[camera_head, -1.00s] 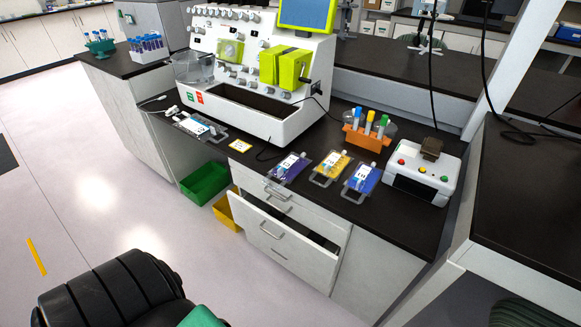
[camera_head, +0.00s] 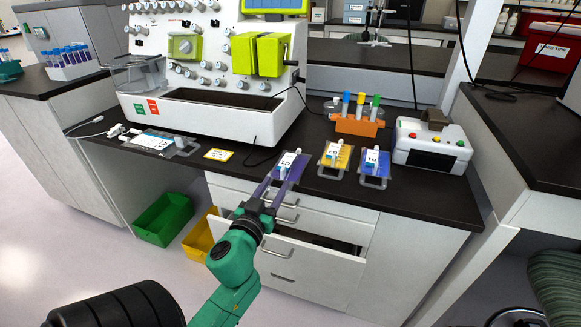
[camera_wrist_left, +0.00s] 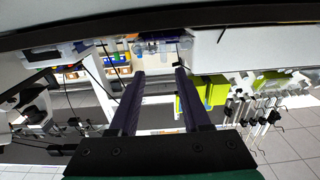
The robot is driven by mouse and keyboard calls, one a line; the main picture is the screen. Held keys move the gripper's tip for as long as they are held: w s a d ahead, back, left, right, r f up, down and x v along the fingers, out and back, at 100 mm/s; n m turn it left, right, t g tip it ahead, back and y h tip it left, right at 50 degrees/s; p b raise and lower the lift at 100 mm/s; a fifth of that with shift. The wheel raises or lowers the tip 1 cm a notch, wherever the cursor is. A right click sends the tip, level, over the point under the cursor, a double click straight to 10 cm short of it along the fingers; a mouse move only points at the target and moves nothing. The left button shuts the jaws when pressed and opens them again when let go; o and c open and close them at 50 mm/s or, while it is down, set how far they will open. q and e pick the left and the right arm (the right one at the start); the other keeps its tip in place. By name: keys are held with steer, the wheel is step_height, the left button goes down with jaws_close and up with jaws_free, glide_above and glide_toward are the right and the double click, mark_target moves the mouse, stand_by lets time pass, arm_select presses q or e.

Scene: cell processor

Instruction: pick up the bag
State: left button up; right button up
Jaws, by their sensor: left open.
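Several flat labelled bags lie on the dark counter: a purple one (camera_head: 289,163), a yellow one (camera_head: 344,158), a blue one (camera_head: 377,162) and a clear one (camera_head: 155,142) further left. My left gripper (camera_head: 281,176) is open, with its two dark fingers pointing at the purple bag's near edge; the fingers partly cover that edge. I cannot tell whether they touch it. In the left wrist view the left gripper (camera_wrist_left: 158,72) shows its fingers apart with nothing held between them. My right gripper is not in view.
The white processing machine (camera_head: 205,70) stands behind the bags. An orange tube rack (camera_head: 358,125) and a white box with buttons (camera_head: 430,148) stand to the right. A drawer (camera_head: 285,255) is partly open below the counter. Green (camera_head: 163,220) and yellow (camera_head: 199,238) bins are on the floor.

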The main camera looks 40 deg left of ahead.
mark_target(281, 172)
arm_select(q)
steer(key=x, duration=0.9)
steer(key=shift+w+a+f+p, duration=0.15)
steer(key=shift+a+f+p, duration=0.1)
steer(key=shift+a+p, duration=0.2)
steer(key=shift+d, duration=0.1)
jaws_close()
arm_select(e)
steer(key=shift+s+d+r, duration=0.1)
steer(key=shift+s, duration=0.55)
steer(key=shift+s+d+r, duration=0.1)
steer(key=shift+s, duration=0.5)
